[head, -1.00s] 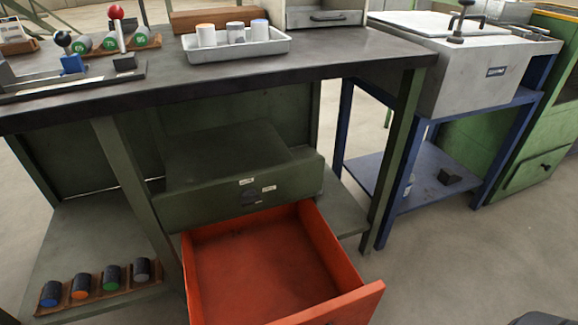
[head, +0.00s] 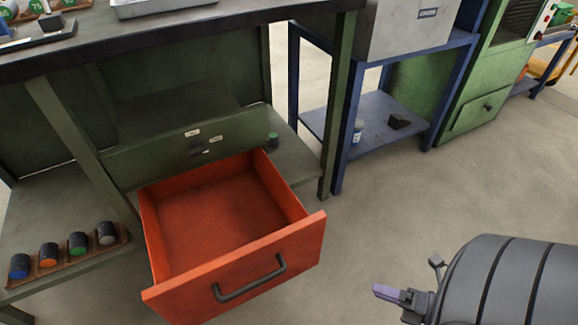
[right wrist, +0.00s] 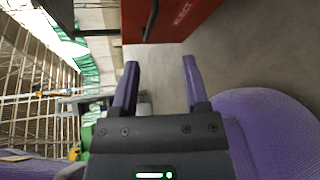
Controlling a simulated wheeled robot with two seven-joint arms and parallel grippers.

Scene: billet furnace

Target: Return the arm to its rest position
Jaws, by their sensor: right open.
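My right gripper (head: 388,294) shows at the lower right of the head view, at the end of my dark arm. It is apart from the open orange-red drawer (head: 235,268), over the floor to the drawer's right. In the right wrist view the two purple fingers of this gripper (right wrist: 160,64) stand apart with nothing between them. The red drawer front (right wrist: 165,20) lies beyond the fingertips there. The drawer is pulled out of the green bench, and its visible floor looks empty. My left gripper is not in view.
The dark bench top (head: 180,40) is at the upper left. Several dark cylinders with coloured ends lie in a wooden rack (head: 65,265) on the lower shelf. A blue stand (head: 340,150) is right of the bench. The floor (head: 450,190) at right is clear.

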